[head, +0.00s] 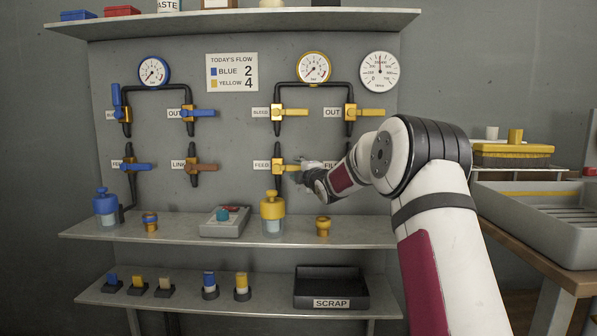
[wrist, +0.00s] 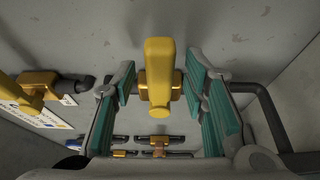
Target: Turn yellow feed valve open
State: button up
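The yellow feed valve (head: 279,165) is on the panel beside the FEED label, at the lower left of the yellow pipe loop. Its handle points sideways to the right, and my gripper partly hides its end. My gripper (head: 303,171) is at the handle's right end. In the wrist view, the yellow handle (wrist: 159,72) lies between the green-padded fingers of my gripper (wrist: 165,95). The fingers are open, with a visible gap on each side of the handle.
The yellow bleed valve (head: 278,112) and out valve (head: 352,112) sit above, with a yellow gauge (head: 313,67). The shelf (head: 180,225) below holds a yellow bottle (head: 272,211) and a small yellow fitting (head: 323,226). Blue valves are at left.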

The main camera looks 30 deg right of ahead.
grip_shut()
jog(key=shift+r, duration=0.1)
jog(key=w+a+r+n+g+h+p, duration=0.1)
jog(key=a+r+n+g+p, duration=0.1)
jog(key=n+p, duration=0.2)
jog(key=w+a+r+n+g+h+p, duration=0.1)
jog(key=n+p, duration=0.4)
jog(key=p, duration=0.5)
jog(key=w+a+r+n+g+h+p, duration=0.1)
jog(key=a+r+n+g+h+p, duration=0.1)
jog(key=p, duration=0.5)
jog(key=shift+w+a+r+n+g, duration=0.2)
jog(key=shift+a+r+n+g, duration=0.15)
jog(key=shift+r+n, duration=0.25)
jog(key=shift+w+a+r+n+g, duration=0.15)
jog(key=shift+a+r+n+g, duration=0.1)
jog(key=shift+a+r+n, duration=0.25)
jog(key=shift+f, duration=0.1)
